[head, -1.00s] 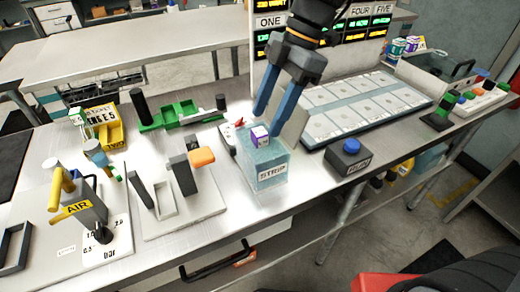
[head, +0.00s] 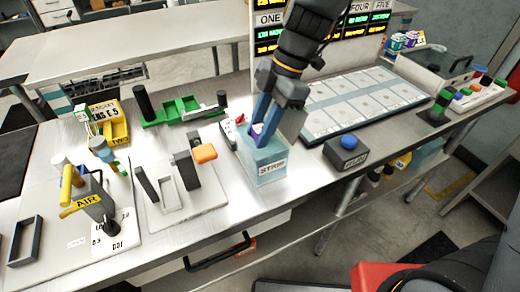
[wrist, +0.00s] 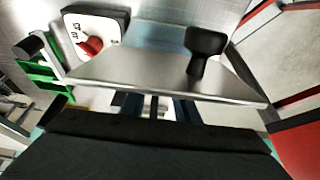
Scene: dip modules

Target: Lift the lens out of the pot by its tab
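The pot (head: 268,172) is a clear teal box marked STRIP, upright on the steel bench. The lens's purple tab (head: 256,130) shows at the top of the pot, partly hidden by my fingers; I cannot make out the lens below it. My gripper (head: 261,128), with blue fingers, points down at the pot's top with the tab at its tips. Its fingers look close about the tab, but whether they press on it is unclear. In the wrist view, a grey plate hides most of the fingers and the tab.
A black box with a blue button marked RUN (head: 346,154) stands close right of the pot. A grey fixture with an orange handle (head: 204,153) stands to the left. A panelled tray (head: 360,100) lies behind right, and a green holder (head: 180,112) behind left.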

